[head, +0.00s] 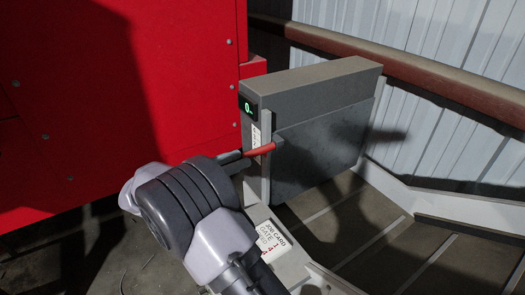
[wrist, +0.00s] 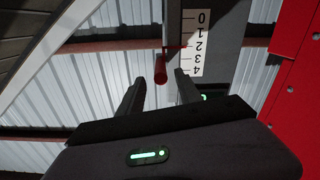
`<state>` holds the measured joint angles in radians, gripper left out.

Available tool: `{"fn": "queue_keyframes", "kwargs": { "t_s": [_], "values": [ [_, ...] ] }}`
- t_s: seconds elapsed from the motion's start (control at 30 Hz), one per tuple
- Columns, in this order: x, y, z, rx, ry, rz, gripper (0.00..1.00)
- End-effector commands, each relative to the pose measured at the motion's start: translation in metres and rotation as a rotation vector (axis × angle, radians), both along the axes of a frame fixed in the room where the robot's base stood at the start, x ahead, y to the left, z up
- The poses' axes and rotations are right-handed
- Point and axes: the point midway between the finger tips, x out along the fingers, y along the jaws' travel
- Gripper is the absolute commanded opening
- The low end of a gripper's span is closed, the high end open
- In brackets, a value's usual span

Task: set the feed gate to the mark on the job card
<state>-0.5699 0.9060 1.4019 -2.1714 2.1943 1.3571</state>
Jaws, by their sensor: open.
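The feed gate (head: 320,150) is a grey panel in a grey housing beside the red machine. Its red handle (head: 259,150) sticks out toward my gripper (head: 236,161). In the wrist view the handle (wrist: 160,68) shows between the two fingertips of my open gripper (wrist: 159,78), just beyond them, apart from both. A white scale (wrist: 195,45) numbered 0 to 4 stands beside it, with a thin red pointer (wrist: 176,47) near the 2; its exact reading is unclear. The job card (head: 272,240) reads "GATE 1" with a red 4 lower down, partly covered by my arm.
A small display (head: 248,107) on the housing shows a green 0. The red machine (head: 120,100) stands close on the left. A rusty beam (head: 430,80) runs along the corrugated wall behind. A slatted floor (head: 400,235) lies open at the right.

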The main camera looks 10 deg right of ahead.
Motion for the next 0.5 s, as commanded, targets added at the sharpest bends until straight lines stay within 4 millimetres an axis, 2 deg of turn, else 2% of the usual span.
{"fn": "queue_keyframes", "kwargs": {
  "t_s": [0.1, 0.23, 0.37, 0.5],
  "values": [
    [0.009, -0.029, -0.001, 0.0, 0.001, -0.004, 0.41],
    [0.017, -0.055, -0.001, 0.0, 0.001, -0.003, 0.41],
    [0.023, -0.073, 0.0, 0.0, 0.002, -0.002, 0.41],
    [0.026, -0.082, 0.0, 0.0, 0.002, -0.001, 0.41]
  ]
}}
